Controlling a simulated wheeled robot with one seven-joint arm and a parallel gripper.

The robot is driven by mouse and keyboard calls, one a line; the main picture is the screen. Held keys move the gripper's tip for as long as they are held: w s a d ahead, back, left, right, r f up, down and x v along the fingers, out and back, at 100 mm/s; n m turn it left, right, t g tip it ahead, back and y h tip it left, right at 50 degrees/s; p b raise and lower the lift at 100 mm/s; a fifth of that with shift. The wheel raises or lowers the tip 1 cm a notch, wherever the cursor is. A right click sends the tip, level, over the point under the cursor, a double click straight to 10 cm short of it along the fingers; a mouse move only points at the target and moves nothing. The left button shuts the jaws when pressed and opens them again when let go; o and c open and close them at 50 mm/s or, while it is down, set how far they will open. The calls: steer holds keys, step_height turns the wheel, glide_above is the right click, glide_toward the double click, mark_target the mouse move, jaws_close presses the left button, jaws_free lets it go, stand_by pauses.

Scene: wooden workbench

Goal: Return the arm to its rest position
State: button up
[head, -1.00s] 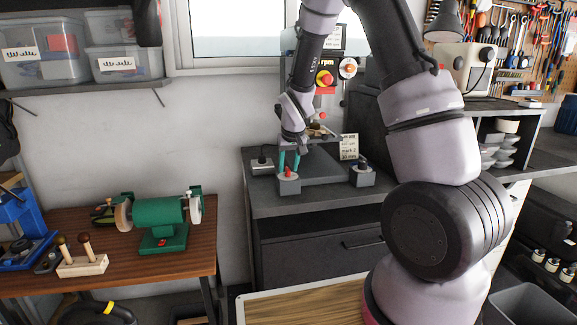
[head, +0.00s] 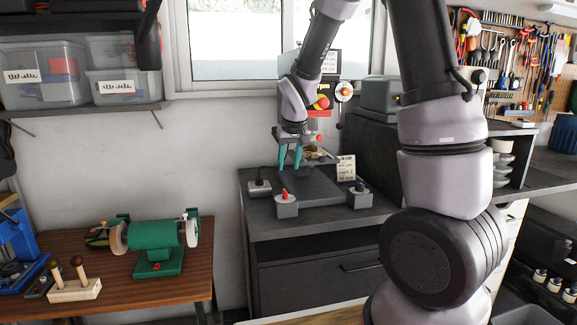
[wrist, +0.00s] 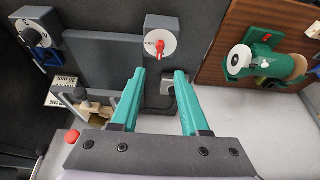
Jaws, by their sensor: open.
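My gripper (head: 290,158) is open and empty, its two teal fingers hanging above the dark grey bench with the control boxes. In the wrist view the parted fingers (wrist: 160,100) have nothing between them. A grey box with a red knob (head: 286,203) stands below and in front of the fingers, apart from them; its red knob and white dial also show in the wrist view (wrist: 158,45). My arm reaches up from the lower right and bends down toward the bench.
A grey box with a dark knob (head: 360,194) stands at the bench's right. A small card (head: 346,168) stands behind it. A green bench grinder (head: 157,240) and a wooden block with two handles (head: 74,287) are on the wooden table at left. Storage bins (head: 120,82) sit on a shelf above.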

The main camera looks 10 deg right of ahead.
steer(key=s+d+r+m+t+y, duration=0.1)
steer(key=s+d+r+m, duration=0.1)
steer(key=s+r, duration=0.6)
steer(key=s+d+r+m+t+y, duration=0.1)
steer(key=s+d+r+m, duration=0.1)
steer(key=s+r, duration=0.7)
steer(key=s+d, duration=0.1)
steer(key=s, duration=0.7)
steer(key=shift+s+r+t, duration=0.2)
steer(key=shift+r+t, duration=0.1)
